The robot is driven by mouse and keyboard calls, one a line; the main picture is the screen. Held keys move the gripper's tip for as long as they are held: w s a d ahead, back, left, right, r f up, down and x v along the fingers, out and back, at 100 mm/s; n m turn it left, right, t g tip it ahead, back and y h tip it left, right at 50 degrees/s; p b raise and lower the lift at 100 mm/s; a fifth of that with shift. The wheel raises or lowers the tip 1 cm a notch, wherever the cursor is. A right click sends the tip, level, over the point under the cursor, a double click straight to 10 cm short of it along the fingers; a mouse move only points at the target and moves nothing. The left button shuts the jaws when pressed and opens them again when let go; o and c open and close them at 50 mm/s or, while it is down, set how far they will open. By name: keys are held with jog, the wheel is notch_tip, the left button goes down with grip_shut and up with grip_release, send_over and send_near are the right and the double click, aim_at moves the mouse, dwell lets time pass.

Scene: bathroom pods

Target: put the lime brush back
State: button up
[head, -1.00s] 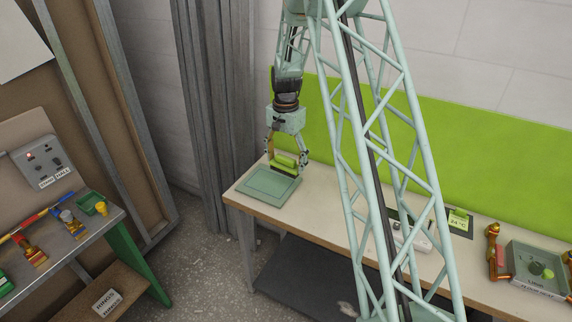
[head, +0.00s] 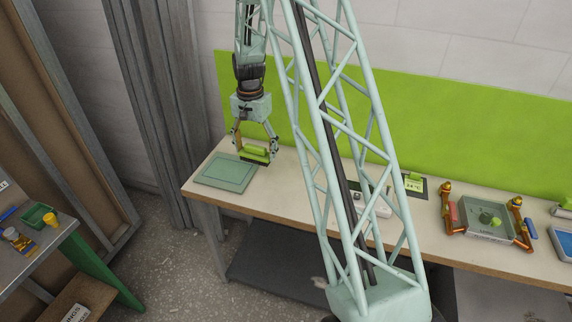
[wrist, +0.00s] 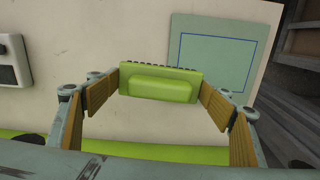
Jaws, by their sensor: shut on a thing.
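My gripper (head: 255,147) is shut on the lime brush (head: 257,155), holding it by its two ends. In the wrist view the lime brush (wrist: 160,85) lies level across the fingers, its raised lime grip facing the camera and dark bristle tips showing along its far edge. A flat grey-green mat (head: 222,173) lies at the left end of the bench. The brush is beside the mat's back right side. In the wrist view the mat (wrist: 205,75) carries a blue outline and is bare where visible. I cannot tell whether the brush touches the bench.
The pale bench (head: 300,200) has free room right of the mat. A white device (head: 375,207) and a lime block on a dark plate (head: 414,183) stand further right. A lime panel (head: 330,125) backs the bench.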

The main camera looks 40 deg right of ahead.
jog(key=s+d+f+b, duration=0.1)
jog(key=s+d, duration=0.3)
jog(key=s, duration=0.4)
jog(key=s+d+f+b, duration=0.2)
jog(key=s+d, duration=0.1)
jog(key=s, duration=0.4)
jog(key=shift+s+d+n, duration=0.35)
jog(key=shift+n, duration=0.05)
jog(key=shift+w+f, duration=0.1)
jog(key=shift+f, duration=0.05)
jog(key=w+d, duration=0.2)
jog(key=w, duration=0.2)
jog(key=w+d+f, duration=0.1)
jog(key=w+d, duration=0.2)
jog(key=w, duration=0.2)
jog(key=w+d, duration=0.3)
jog(key=w, duration=0.1)
jog(key=shift+w+d+f, duration=0.1)
jog(key=shift+w+f, duration=0.1)
jog(key=shift+w, duration=0.15)
jog(key=shift+f, duration=0.1)
jog(key=shift+f, duration=1.65)
jog(key=shift+f+b, duration=0.2)
jog(key=shift+b, duration=0.15)
jog(key=o, duration=1)
